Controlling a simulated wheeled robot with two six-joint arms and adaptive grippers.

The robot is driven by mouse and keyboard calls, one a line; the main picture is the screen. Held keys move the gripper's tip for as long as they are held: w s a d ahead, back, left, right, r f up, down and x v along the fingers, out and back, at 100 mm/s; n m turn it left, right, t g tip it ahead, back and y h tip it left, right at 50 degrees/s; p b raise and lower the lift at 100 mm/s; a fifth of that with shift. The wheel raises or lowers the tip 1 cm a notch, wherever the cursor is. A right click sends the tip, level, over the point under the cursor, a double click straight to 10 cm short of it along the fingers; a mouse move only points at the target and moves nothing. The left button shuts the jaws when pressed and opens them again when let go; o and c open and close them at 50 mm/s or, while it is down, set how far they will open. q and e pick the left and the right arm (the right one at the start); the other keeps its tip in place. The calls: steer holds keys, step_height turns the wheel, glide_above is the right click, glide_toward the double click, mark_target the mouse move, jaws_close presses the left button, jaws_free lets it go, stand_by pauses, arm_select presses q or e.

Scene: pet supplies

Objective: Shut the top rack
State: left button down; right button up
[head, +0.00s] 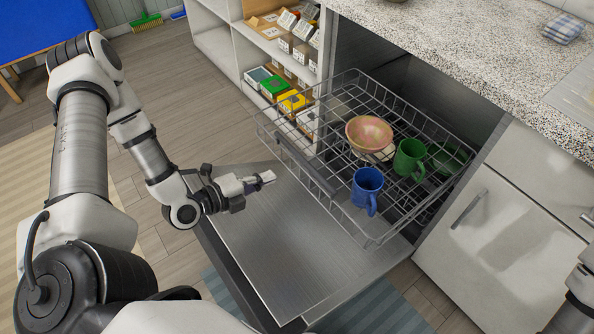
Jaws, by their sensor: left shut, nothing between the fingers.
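The top rack (355,222) is a grey wire basket pulled out of the dishwasher over its lowered door (285,255). A dark handle bar (305,168) runs along its front. The rack holds a pink-orange bowl (369,133), a blue mug (367,188), a green mug (409,157) and a green dish (447,160) farther in. My left gripper (268,178) is shut and empty, above the door and just left of the rack's front. I cannot tell whether it touches the rack. Part of my right arm shows at the lower right edge; its gripper is out of view.
A speckled countertop (480,50) overhangs the dishwasher. A white cabinet (500,220) stands to its right, and white shelves (225,45) with small boxes stand to its left. The wooden floor (160,100) at left is mostly clear.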

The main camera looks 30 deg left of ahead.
mark_target(304, 164)
arm_select(q)
steer(key=b+x, duration=0.2)
steer(key=x, duration=0.7)
steer(key=shift+w+d+b, duration=0.1)
steer(key=shift+b, duration=0.25)
arm_select(e)
step_height(304, 164, down, 4)
steer(key=shift+r, duration=0.2)
